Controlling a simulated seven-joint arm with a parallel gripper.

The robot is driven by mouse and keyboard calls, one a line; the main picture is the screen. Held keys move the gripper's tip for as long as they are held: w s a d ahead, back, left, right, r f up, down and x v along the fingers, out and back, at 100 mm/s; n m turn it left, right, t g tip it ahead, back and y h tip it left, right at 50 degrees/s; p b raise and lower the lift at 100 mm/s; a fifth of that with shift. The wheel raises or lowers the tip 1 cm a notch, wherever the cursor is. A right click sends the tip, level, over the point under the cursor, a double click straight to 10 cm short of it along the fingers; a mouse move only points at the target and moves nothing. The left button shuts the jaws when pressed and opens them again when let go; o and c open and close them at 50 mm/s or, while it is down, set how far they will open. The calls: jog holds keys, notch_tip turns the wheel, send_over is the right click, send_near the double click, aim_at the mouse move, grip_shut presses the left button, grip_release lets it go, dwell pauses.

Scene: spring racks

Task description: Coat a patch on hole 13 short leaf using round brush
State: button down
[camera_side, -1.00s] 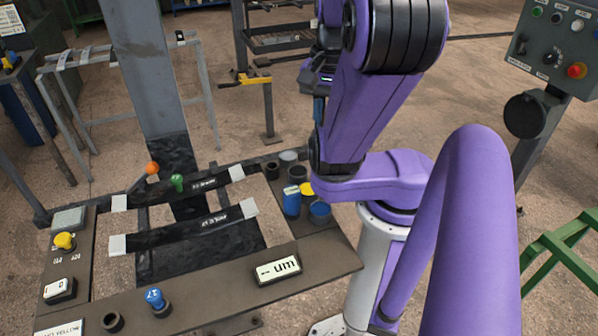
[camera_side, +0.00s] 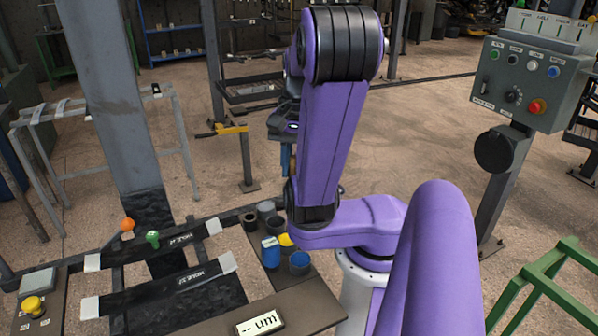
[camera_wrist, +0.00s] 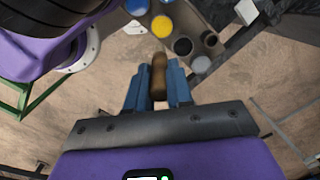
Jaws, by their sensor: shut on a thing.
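My gripper (camera_wrist: 161,84) is shut on a brown handle (camera_wrist: 159,72), upright between its blue fingers in the wrist view. The handle looks like a brush's; its bristles are not visible. In the side view my gripper (camera_side: 287,160) hangs beyond my purple arm, partly hidden, above the floor behind the pots. Two dark leaf strips with white ends lie across the bench rack at left: a back leaf (camera_side: 190,237) and a front leaf (camera_side: 170,285). Their white lettering is too blurred to read surely, so I cannot tell which is hole 13 short. My gripper is well clear of both.
A blue pot (camera_side: 271,252), another blue pot (camera_side: 299,262), a yellow-topped pot (camera_wrist: 161,26) and several dark holders (camera_side: 250,222) stand beside the rack. An orange knob (camera_side: 127,224) and a green knob (camera_side: 152,237) stand by the back leaf. A display (camera_side: 260,322) sits in front.

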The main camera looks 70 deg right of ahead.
jog(key=w+d+f+y, duration=0.2)
jog(key=w+d+f, duration=0.2)
jog(key=f, duration=0.5)
jog(key=shift+w+d+t+y, duration=0.2)
jog(key=shift+w+t+y, duration=0.1)
jog(key=shift+w+t, duration=0.1)
jog(key=shift+f, duration=0.6)
dwell(1.4)
jog(key=shift+r, duration=0.1)
dwell(0.4)
notch_tip(320, 180, up, 7)
dwell(1.0)
dwell(0.4)
